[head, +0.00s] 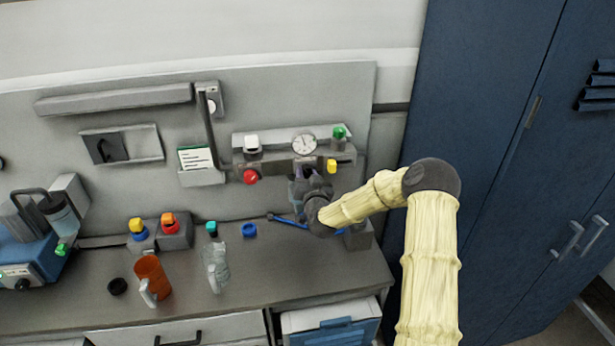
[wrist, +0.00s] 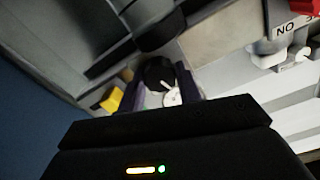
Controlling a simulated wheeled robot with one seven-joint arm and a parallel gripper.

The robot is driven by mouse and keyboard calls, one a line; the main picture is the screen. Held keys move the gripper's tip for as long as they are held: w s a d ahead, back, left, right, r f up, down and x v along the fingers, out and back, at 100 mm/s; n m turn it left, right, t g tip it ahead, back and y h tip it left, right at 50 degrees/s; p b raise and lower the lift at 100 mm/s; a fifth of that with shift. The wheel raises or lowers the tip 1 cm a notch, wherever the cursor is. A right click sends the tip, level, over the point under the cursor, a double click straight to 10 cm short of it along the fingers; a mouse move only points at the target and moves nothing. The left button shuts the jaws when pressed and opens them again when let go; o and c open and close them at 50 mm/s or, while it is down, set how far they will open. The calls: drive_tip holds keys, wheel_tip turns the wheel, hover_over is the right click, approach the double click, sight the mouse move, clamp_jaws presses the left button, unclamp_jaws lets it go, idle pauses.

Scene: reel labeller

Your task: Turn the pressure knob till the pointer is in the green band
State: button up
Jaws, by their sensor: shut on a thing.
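The black pressure knob (wrist: 159,72) shows between the two fingers of my gripper (wrist: 160,86) in the wrist view. The fingers stand on either side of it, shut on it. In the head view my gripper (head: 305,175) is at the panel just below the round white gauge (head: 304,144) and hides the knob. Part of the white gauge face (wrist: 172,98) also shows past the knob in the wrist view. The pointer and the green band are too small to read.
A red button (head: 250,176) is left of my gripper and a yellow one (head: 331,165) is close on its right. A green-topped part (head: 339,132) is above right. A blue tool (head: 288,221) lies on the bench below. An orange mug (head: 152,279) stands further left.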

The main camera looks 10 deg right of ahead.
drive_tip(key=shift+f, duration=0.15)
drive_tip(key=m+b, duration=0.2)
drive_tip(key=b, duration=0.2)
drive_tip(key=shift+f+m, duration=0.15)
drive_tip(key=shift+m, duration=0.15)
drive_tip(key=m+b, duration=0.3)
drive_tip(key=b, duration=0.1)
drive_tip(key=shift+m, duration=0.3)
drive_tip(key=m+b, duration=0.3)
drive_tip(key=b, duration=0.1)
drive_tip(key=shift+d+m, duration=0.1)
drive_tip(key=shift+m, duration=0.2)
drive_tip(key=shift+r+m+b, duration=0.2)
drive_tip(key=shift+m+b, duration=0.8)
drive_tip(key=shift+m, duration=0.2)
drive_tip(key=o, duration=1)
